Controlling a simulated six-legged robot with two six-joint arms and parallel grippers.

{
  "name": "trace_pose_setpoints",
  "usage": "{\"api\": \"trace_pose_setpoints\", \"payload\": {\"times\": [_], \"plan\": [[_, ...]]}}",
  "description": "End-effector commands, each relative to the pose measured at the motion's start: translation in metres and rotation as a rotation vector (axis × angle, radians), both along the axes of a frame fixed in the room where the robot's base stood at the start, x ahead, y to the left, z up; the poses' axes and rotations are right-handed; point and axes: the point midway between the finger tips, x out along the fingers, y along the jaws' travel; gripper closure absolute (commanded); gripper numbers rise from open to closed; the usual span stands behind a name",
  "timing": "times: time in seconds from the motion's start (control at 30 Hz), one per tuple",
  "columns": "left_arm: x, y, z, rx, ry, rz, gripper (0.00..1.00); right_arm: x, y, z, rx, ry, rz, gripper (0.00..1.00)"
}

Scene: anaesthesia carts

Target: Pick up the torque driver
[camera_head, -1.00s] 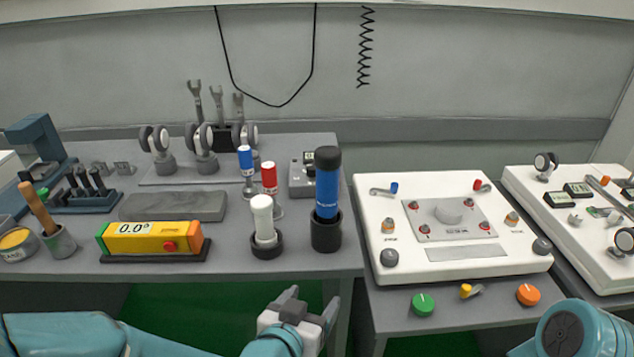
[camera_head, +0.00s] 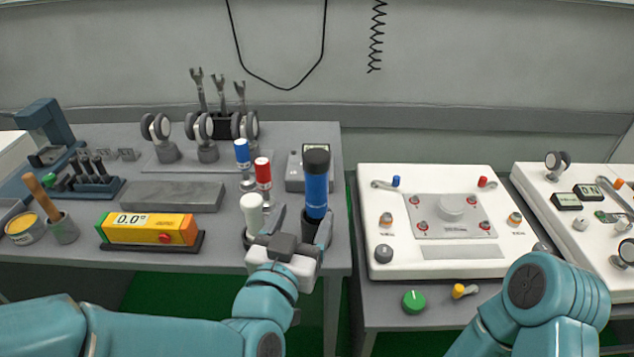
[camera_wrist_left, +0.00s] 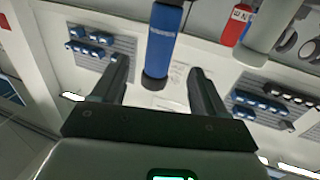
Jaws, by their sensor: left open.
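The torque driver appears to be the blue cylinder (camera_head: 316,192) with a black cap, standing upright in a dark round holder at the bench's front right corner. It also shows in the left wrist view (camera_wrist_left: 161,45), in the gap between the fingers. My left gripper (camera_head: 303,224) is open and empty, in front of the driver. In the head view, one finger is left of the driver and the other overlaps the holder, partly hiding it. I cannot tell whether either finger touches it. My right arm shows at lower right; its gripper is out of frame.
A white-handled tool (camera_head: 252,212) stands close left of the driver, partly behind my gripper. Red (camera_head: 263,172) and blue-topped (camera_head: 242,152) tools stand behind it. A yellow-orange level (camera_head: 150,229) lies further left. A white panel (camera_head: 385,205) is on the right.

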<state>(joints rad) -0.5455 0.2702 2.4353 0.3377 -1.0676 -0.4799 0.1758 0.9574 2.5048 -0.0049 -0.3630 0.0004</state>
Motion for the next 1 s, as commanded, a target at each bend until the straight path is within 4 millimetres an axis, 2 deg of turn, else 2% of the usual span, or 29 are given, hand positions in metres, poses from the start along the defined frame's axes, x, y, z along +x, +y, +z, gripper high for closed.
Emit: {"api": "trace_pose_setpoints", "payload": {"times": [0.1, 0.2, 0.37, 0.63, 0.77, 0.97, 1.0], "plan": [[0.027, -0.007, -0.003, 0.001, 0.002, 0.002, 0.27, 0.000, 0.000, -0.002, 0.000, 0.001, 0.000, 0.57], [0.043, -0.012, -0.003, -0.001, 0.001, 0.002, 0.27, 0.000, 0.000, -0.002, 0.000, 0.000, 0.000, 0.57], [0.056, -0.015, -0.003, 0.000, 0.002, 0.002, 0.27, 0.000, 0.000, -0.002, 0.000, 0.000, 0.000, 0.57], [0.095, -0.027, -0.004, 0.000, 0.002, 0.004, 0.27, 0.000, 0.000, -0.002, 0.000, 0.000, 0.000, 0.57], [0.104, -0.029, -0.004, 0.000, 0.002, 0.004, 0.27, 0.000, 0.000, -0.002, 0.000, 0.000, 0.000, 0.57], [0.105, -0.029, -0.004, 0.001, 0.002, 0.003, 0.27, 0.000, 0.000, -0.002, 0.000, 0.000, 0.000, 0.57], [0.104, -0.029, -0.004, 0.001, 0.002, 0.003, 0.37, 0.000, 0.000, -0.002, 0.000, 0.000, 0.000, 0.57]]}}
